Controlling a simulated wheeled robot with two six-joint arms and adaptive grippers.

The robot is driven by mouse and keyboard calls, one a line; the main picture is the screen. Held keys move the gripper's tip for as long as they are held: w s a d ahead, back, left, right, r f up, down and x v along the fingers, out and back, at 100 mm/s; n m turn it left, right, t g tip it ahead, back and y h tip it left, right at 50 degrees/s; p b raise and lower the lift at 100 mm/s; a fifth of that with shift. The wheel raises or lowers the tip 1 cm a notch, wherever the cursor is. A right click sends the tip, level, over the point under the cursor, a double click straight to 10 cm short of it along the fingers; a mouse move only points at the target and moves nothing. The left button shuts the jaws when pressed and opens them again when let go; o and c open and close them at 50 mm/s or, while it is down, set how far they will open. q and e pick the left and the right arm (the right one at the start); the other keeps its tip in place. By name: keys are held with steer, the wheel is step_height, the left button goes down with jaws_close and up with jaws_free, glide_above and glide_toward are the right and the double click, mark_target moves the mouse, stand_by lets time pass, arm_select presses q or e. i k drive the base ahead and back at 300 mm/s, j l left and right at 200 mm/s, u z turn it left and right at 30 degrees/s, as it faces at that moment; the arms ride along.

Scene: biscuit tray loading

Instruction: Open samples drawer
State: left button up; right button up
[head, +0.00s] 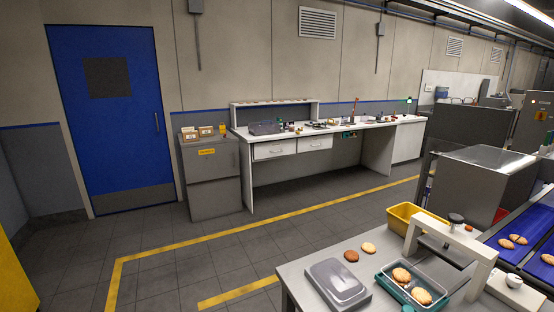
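A grey cabinet (213,190) stands by the back wall, between the blue door and the white bench. Its upper front carries a small yellow label (207,152), whose text is too small to read for certain. The cabinet's upper and lower fronts look shut. The white bench has two drawers under its top, a left one (274,149) and a right one (315,143), both shut. I cannot tell for certain which is the samples drawer. Neither of my grippers is in view.
Brown boxes (197,133) sit on the cabinet. The floor (215,262) before it is clear, with yellow lines. At the front right, a steel table (300,268) holds biscuits, a scale (337,284) and a teal tray (388,283). A blue conveyor (535,222) stands beyond, right.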

mark_target(286, 147)
steer(key=i+j+u, duration=0.3)
steer(key=i+j, duration=0.45)
steer(key=i+j+u, duration=0.3)
steer(key=i+j, duration=0.4)
steer(key=i+l+z, duration=0.2)
steer(key=i, duration=0.3)
steer(key=i+j+z, duration=0.15)
steer(key=i, duration=0.4)
steer(key=i+z, duration=0.2)
steer(key=i, duration=0.3)
steer(key=i+j+z, duration=0.15)
steer(key=i, duration=0.4)
steer(key=i+j+z, duration=0.2)
steer(key=i, duration=0.3)
steer(key=i+u, duration=0.1)
steer(key=i, duration=0.4)
steer(key=i+l, duration=0.15)
steer(key=i, duration=0.4)
steer(key=i+u, duration=0.15)
steer(key=i, duration=0.35)
steer(key=i+l+u, duration=0.1)
steer(key=i, duration=0.4)
steer(key=i+l+u, duration=0.1)
steer(key=i+l, duration=0.2)
steer(key=i, duration=0.2)
